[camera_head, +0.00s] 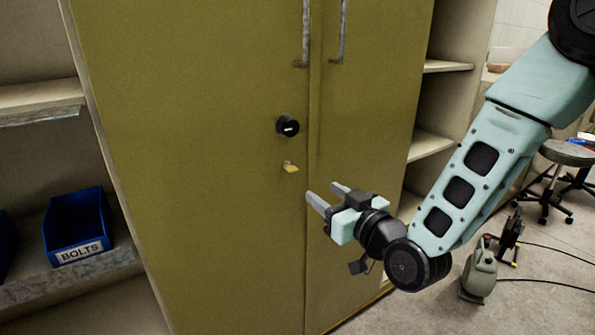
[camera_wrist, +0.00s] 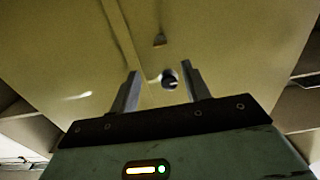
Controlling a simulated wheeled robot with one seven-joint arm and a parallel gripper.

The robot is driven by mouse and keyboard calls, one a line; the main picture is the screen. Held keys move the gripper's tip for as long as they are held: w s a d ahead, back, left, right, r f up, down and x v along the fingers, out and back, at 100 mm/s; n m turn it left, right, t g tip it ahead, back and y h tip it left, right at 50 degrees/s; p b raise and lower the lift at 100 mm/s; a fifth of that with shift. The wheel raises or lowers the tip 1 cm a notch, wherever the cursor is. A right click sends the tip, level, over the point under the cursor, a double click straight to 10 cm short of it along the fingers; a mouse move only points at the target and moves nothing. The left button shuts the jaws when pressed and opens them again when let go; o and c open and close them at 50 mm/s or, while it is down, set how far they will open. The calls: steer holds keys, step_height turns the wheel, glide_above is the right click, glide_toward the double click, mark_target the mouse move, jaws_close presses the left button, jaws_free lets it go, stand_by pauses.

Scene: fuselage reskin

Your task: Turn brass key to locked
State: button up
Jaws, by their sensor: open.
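A small brass key (camera_head: 291,168) sticks out of the left door of an olive-yellow cabinet (camera_head: 190,90), just below a round black knob (camera_head: 287,126) with a pale slot. My gripper (camera_head: 324,197) is open and empty in front of the doors, a little right of and below the key, apart from it. In the wrist view my gripper (camera_wrist: 158,88) has its two fingers spread, with the black knob (camera_wrist: 169,79) between them. A small brownish piece above the knob there looks like the key (camera_wrist: 159,40); its turn angle is not clear.
Two vertical handles (camera_head: 305,35) stand above the knob, near the door seam. A blue bin labelled BOLTS (camera_head: 76,225) sits on the left shelf. A stool (camera_head: 560,155) and a grey-green machine (camera_head: 479,272) with cables stand on the floor at right.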

mark_target(295, 171)
steer(key=p+x, duration=0.1)
steer(key=x, duration=1.1)
steer(key=c, duration=1)
